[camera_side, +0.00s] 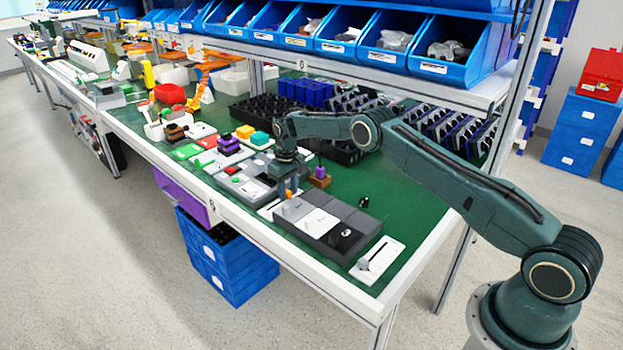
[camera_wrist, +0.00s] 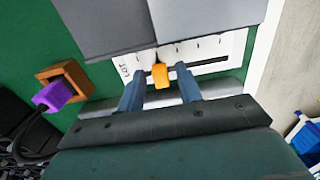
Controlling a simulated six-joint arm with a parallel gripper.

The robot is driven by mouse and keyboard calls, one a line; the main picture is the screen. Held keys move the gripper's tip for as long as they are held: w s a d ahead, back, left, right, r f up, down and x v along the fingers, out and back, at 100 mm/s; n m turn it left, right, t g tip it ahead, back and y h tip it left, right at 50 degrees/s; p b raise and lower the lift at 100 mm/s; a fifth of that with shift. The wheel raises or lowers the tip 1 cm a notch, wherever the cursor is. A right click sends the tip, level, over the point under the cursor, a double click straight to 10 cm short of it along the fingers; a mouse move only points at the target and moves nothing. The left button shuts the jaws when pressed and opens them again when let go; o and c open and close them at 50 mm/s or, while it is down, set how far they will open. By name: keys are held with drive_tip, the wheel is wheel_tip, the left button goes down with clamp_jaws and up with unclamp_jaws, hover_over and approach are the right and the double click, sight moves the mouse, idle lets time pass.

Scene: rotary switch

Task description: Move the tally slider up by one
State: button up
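The tally slider is a white plate (camera_wrist: 235,52) with a dark slot and several tick marks. Its orange knob (camera_wrist: 160,76) stands near the left end of the slot, close to a small printed label, in the wrist view. My gripper (camera_wrist: 160,72) is open, with one blue-grey finger on each side of the knob and a gap on both sides. In the side view my gripper (camera_side: 289,192) points down over the bench, and the orange knob shows small between the fingers. The white plate (camera_side: 268,211) is partly hidden there by my gripper and a grey module.
Grey and white switch modules (camera_side: 319,222) stand right beside the slider plate. A purple plug in a brown block (camera_side: 320,177) is close by. Another white plate with a lever (camera_side: 377,260) lies near the bench corner. Green bench surface is free to the right.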

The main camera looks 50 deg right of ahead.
drive_tip(key=shift+r, duration=0.1)
idle(0.3)
wheel_tip(320, 180, up, 14)
drive_tip(key=shift+f, duration=0.2)
idle(0.5)
drive_tip(key=shift+r, duration=0.15)
wheel_tip(320, 180, up, 14)
drive_tip(key=f+t, duration=0.1)
hover_over(288, 192)
drive_tip(key=s+a, duration=0.3)
drive_tip(key=s, duration=0.3)
drive_tip(key=s+a+r+t, duration=0.2)
drive_tip(key=s+a+r, duration=0.1)
drive_tip(key=s+r, duration=0.85)
drive_tip(key=s+a+t, duration=0.1)
drive_tip(key=s+a, duration=0.2)
drive_tip(key=s, duration=1.4)
drive_tip(key=s+f, duration=0.3)
drive_tip(key=s, duration=0.3)
drive_tip(key=s+f+t, duration=0.1)
drive_tip(key=s+f, duration=0.2)
drive_tip(key=s, duration=0.3)
drive_tip(key=shift+s+a+f+t, duration=0.3)
drive_tip(key=shift+s+a, duration=0.1)
drive_tip(key=shift+a, duration=0.05)
